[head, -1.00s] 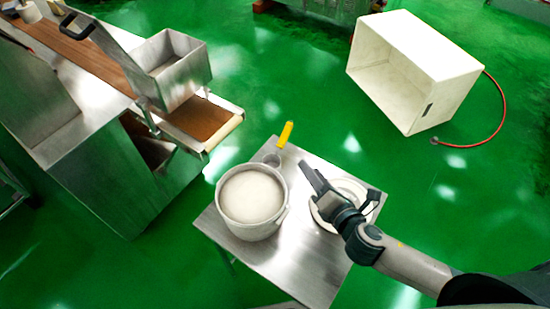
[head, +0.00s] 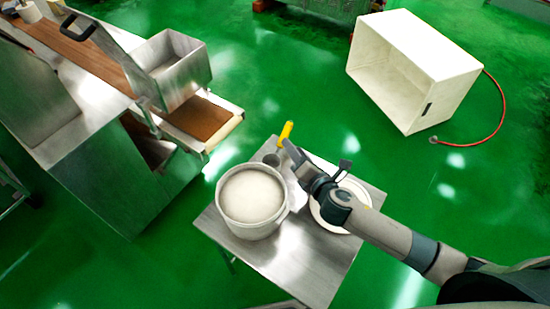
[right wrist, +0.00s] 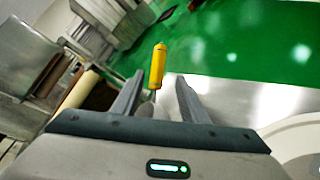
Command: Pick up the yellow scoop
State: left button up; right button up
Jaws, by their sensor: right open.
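The yellow scoop (head: 285,132) is at the far edge of the small metal table, behind the white pot. Its yellow handle sticks up and its metal head (head: 271,158) is low behind the pot rim. My right gripper (head: 287,150) is just right of the scoop in the head view. In the right wrist view the open fingers (right wrist: 155,95) point toward the scoop, whose yellow handle (right wrist: 158,66) shows beyond and between the fingertips. I cannot tell whether they touch it; nothing is gripped. My left gripper is not in view.
The white pot (head: 252,222), full of pale material, stands on the metal table (head: 290,262), close left of my right gripper. A white round dish (head: 350,218) lies under my right wrist. A steel machine (head: 115,180) stands at left. A white crate (head: 390,90) is on the green floor.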

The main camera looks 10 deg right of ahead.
aim_at(279, 148)
jog(key=shift+w, duration=0.1)
jog(key=x, duration=0.3)
jog(key=shift+w+a+f, duration=0.1)
jog(key=shift+w+a, duration=0.25)
jog(key=shift+a, duration=0.05)
jog(key=shift+w+a+f, duration=0.1)
jog(key=shift+w+f, duration=0.1)
jog(key=shift+w, duration=0.35)
jog(key=shift+c, duration=0.6)
jog(key=shift+r, duration=0.1)
grip_shut()
